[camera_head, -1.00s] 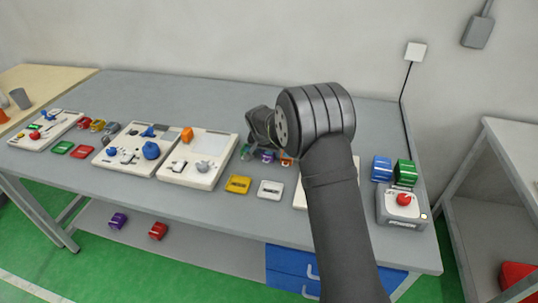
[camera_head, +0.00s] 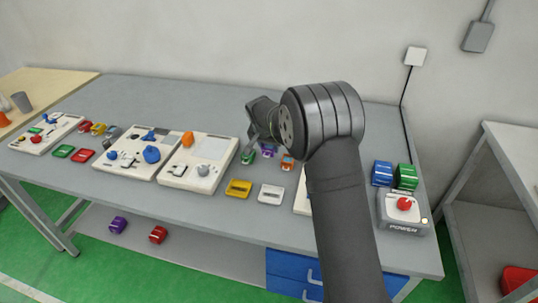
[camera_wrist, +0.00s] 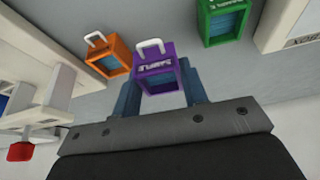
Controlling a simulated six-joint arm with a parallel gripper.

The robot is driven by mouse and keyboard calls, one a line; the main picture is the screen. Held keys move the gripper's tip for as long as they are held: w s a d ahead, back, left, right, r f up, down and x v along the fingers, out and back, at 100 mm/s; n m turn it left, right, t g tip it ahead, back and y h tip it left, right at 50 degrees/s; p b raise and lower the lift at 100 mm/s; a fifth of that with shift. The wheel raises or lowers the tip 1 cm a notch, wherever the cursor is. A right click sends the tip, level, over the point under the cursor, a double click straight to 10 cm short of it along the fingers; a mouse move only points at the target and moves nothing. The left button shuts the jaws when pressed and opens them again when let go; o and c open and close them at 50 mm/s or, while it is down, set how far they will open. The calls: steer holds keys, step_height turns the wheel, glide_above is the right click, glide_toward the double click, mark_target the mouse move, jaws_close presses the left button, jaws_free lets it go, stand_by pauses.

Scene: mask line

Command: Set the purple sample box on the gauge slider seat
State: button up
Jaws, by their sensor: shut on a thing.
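The purple sample box (camera_wrist: 155,70), with a white handle and a "SAMPLE" label, sits between the two blue fingers of my gripper (camera_wrist: 160,92) in the wrist view. My gripper is shut on it. In the head view the purple box (camera_head: 268,150) shows small beside my wrist, between a green box (camera_head: 248,157) and an orange box (camera_head: 287,161). Its height above the table is hard to tell. I cannot tell which part is the gauge slider seat; a white board (camera_head: 301,202) is mostly hidden behind my arm.
The orange box (camera_wrist: 108,56) and green box (camera_wrist: 222,22) stand close on either side in the wrist view. Yellow (camera_head: 238,188) and white (camera_head: 271,194) blocks lie in front. A control board (camera_head: 200,165) is at left; a red-button power box (camera_head: 403,211) is at right.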

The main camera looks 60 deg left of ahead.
steer(key=r, duration=0.3)
steer(key=d+r, duration=0.1)
steer(key=r, duration=0.1)
steer(key=shift+w+r, duration=0.3)
steer(key=shift+w, duration=0.1)
steer(key=w+d+r+n, duration=0.1)
steer(key=w+d+r, duration=0.15)
steer(key=d, duration=0.35)
steer(key=w+d+r, duration=0.2)
steer(key=w+d, duration=0.2)
steer(key=d, duration=0.2)
steer(key=w+d, duration=0.3)
steer(key=d, duration=1.6)
steer(key=s+a+f, duration=0.1)
steer(key=a+f, duration=0.1)
steer(key=a, duration=0.1)
steer(key=s+a+f, duration=0.2)
steer(key=a+f, duration=0.1)
steer(key=s+a+f, duration=0.2)
steer(key=a, duration=0.1)
steer(key=shift+s+a+f, duration=0.25)
steer(key=shift+a+f, duration=0.15)
steer(key=shift+f, duration=2)
steer(key=shift+f, duration=0.2)
steer(key=o, duration=1)
steer(key=shift+c, duration=0.2)
